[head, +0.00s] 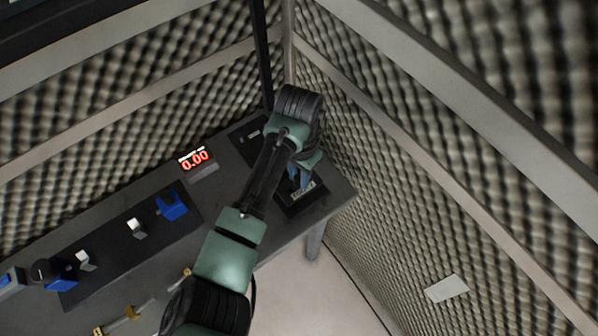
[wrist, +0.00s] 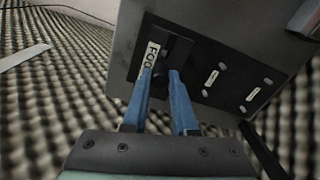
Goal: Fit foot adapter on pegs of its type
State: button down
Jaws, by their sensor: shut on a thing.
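My gripper (head: 303,174) is at the right end of the dark bench, low over a black plate (head: 314,198) whose light label reads roughly "FOOT". In the wrist view my gripper (wrist: 161,73) has its two blue fingers shut on a small black piece (wrist: 177,50), which seems to be the foot adapter. The piece is at the black plate (wrist: 205,108), beside the partly covered label "FOO" (wrist: 150,58). The fingers and the piece hide any pegs under it, so I cannot tell whether it is seated. In the head view my wrist covers the piece.
A display (head: 197,160) reading 0.00 stands at the back of the bench. A dark strip (head: 110,262) to the left holds blue and white pieces. Yellow fittings (head: 132,312) lie near the front. The foam wall (head: 400,190) rises close to the bench's right end.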

aim_at(299, 177)
jog(key=shift+f+b, duration=0.9)
jog(key=shift+f, duration=0.5)
jog(key=c, duration=0.6)
grip_release()
notch_tip(299, 177, up, 13)
jog(key=shift+r, duration=0.1)
dwell(0.3)
